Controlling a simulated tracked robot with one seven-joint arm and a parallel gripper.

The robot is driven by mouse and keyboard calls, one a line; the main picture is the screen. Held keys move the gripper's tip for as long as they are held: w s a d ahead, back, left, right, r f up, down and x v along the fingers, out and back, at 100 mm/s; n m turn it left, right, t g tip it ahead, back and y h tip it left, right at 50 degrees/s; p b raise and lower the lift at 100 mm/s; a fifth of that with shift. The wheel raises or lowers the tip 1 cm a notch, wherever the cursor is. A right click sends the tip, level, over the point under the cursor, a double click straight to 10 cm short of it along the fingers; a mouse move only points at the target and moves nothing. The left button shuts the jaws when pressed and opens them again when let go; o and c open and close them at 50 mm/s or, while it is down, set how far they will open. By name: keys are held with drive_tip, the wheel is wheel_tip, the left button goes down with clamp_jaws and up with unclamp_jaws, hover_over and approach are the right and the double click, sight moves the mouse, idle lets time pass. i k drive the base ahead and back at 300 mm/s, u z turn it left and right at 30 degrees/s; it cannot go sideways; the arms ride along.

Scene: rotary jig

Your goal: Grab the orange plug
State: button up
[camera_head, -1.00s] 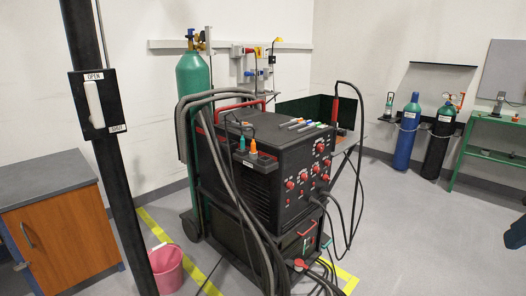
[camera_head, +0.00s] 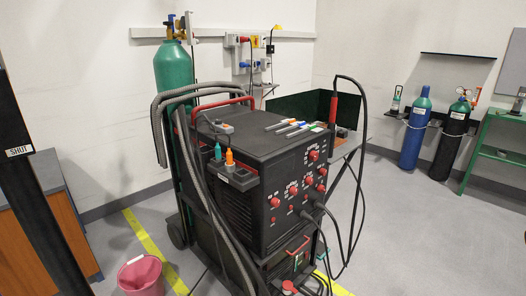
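The orange plug (camera_head: 229,157) stands upright in a small dark holder (camera_head: 232,177) on the near left side of the black welding machine (camera_head: 262,190). A teal plug (camera_head: 218,152) is just left of it. Grey hoses run down close to the holder on its left. My gripper does not show in this view.
A green gas cylinder (camera_head: 173,80) stands behind the machine. Markers (camera_head: 290,127) lie on the machine top. Blue (camera_head: 414,135) and black (camera_head: 452,135) cylinders stand right; floor there is clear.

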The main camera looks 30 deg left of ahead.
sight(229, 153)
drive_tip(key=i, duration=1.5)
drive_tip(key=u, duration=2.25)
drive_tip(key=k, duration=0.8)
drive_tip(key=u, duration=0.2)
drive_tip(key=i, duration=0.45)
